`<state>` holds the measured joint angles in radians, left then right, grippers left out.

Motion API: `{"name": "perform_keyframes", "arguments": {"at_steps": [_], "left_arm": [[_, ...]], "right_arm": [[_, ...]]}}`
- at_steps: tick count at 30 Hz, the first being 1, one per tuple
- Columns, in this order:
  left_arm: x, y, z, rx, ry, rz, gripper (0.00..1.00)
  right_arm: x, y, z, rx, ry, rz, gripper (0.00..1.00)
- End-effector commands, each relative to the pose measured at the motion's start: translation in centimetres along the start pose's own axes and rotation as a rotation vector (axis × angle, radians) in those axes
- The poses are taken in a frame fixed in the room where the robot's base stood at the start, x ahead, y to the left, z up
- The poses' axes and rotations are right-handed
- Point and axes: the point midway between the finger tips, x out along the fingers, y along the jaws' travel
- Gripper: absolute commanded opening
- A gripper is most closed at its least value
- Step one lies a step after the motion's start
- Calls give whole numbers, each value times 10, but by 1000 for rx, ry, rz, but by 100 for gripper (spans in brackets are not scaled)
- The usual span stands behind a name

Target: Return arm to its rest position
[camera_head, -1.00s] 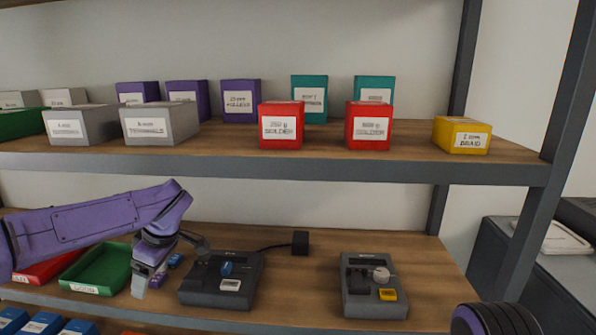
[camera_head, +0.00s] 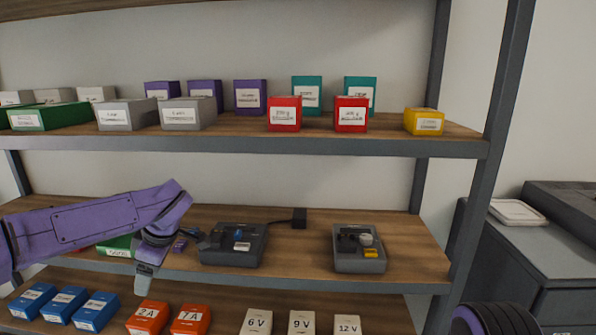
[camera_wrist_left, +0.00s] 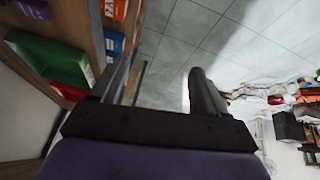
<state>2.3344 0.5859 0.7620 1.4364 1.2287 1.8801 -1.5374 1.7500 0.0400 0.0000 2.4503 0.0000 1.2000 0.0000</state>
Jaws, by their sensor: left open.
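My left arm (camera_head: 90,222), purple, reaches in from the left in front of the lower shelf. My left gripper (camera_head: 148,268) hangs at its end, beside the green tray (camera_head: 118,246), which it partly hides. In the left wrist view the two dark fingers of the left gripper (camera_wrist_left: 160,72) are spread apart with nothing between them; tiled floor shows beyond. My right gripper is out of sight; only a dark ribbed part of my own body shows at the lower right.
Blue boxes (camera_head: 95,311) and orange boxes (camera_head: 147,317) sit on the shelf below. The shelf's right post (camera_head: 487,150) stands near a grey cabinet (camera_head: 560,260).

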Motion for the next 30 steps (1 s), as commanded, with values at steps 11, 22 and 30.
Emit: {"name": "perform_keyframes", "arguments": {"at_steps": [11, 22, 30], "left_arm": [[32, 19, 6, -188, 212, 289, 74], [200, -105, 138, 297, 197, 631, 74], [283, -317, 160, 815, -22, 401, 74]], "right_arm": [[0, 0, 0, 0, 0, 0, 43], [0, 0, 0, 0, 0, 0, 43], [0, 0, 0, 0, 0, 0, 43]]}}
